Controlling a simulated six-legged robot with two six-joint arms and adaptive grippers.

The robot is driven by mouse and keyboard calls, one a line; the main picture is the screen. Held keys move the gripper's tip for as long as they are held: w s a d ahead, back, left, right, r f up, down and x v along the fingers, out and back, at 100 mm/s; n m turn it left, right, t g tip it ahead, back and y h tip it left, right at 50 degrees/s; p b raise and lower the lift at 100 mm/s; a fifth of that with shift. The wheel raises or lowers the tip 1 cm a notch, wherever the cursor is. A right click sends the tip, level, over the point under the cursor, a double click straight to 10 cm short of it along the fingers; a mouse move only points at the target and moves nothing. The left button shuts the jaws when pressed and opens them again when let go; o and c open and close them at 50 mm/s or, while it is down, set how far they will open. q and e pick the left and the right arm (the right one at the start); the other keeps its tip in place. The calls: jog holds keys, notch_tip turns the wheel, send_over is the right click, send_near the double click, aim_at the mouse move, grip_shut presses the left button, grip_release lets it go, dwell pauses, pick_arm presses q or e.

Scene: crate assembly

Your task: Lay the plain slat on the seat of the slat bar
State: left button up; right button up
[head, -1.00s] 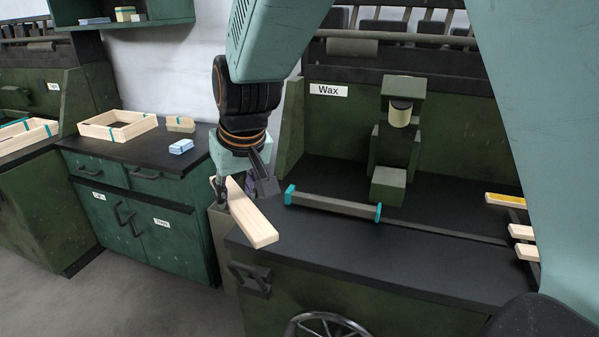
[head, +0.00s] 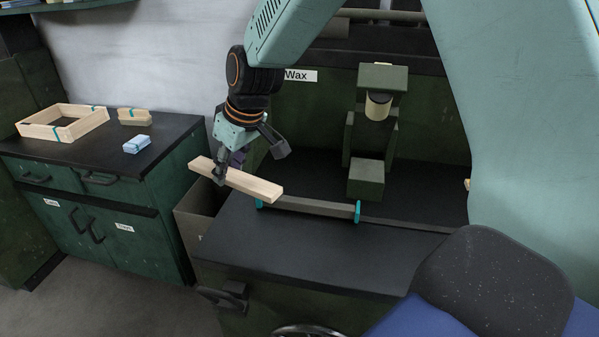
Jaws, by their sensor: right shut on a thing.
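The plain slat (head: 258,186) is a pale wooden strip, held in my right gripper (head: 226,171) near its left end. It slopes down to the right. Its right end appears above the left end of the slat bar, and I cannot tell how big the gap is. The slat bar (head: 312,207) is a long dark bar with teal end pieces on the black bench top. The slat partly hides its left teal end; the right teal end (head: 357,211) is clear. No slat lies on the visible part of the bar. My left gripper is not in view.
A green press-like machine (head: 367,176) stands behind the bar, by a "Wax" label (head: 301,76). The bench front (head: 290,250) is clear. On the left cabinet are a wooden crate frame (head: 38,130), a small wood bundle (head: 134,121) and a light-blue block (head: 137,144).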

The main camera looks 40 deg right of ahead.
jog(key=d+f+n+p, duration=0.1)
jog(key=d+f, duration=0.2)
jog(key=d, duration=0.3)
jog(key=n+y+p, duration=0.1)
jog(key=n+p, duration=0.2)
send_over(302, 200)
jog(key=s, duration=0.1)
jog(key=shift+g, duration=0.3)
jog(key=f, duration=0.7)
jog(key=shift+d+f, duration=0.3)
jog(key=shift+d, duration=0.1)
jog(key=shift+s+a+f+b, duration=0.1)
jog(key=shift+s+f+b, duration=0.1)
jog(key=shift+b, duration=0.3)
jog(key=shift+d+f+b, duration=0.2)
jog(key=shift+f+b, duration=0.2)
jog(key=shift+f, duration=0.3)
jog(key=shift+w+f, duration=0.1)
jog(key=shift+f, duration=0.1)
jog(key=shift+w+a, duration=0.1)
jog(key=shift+a+r, duration=0.15)
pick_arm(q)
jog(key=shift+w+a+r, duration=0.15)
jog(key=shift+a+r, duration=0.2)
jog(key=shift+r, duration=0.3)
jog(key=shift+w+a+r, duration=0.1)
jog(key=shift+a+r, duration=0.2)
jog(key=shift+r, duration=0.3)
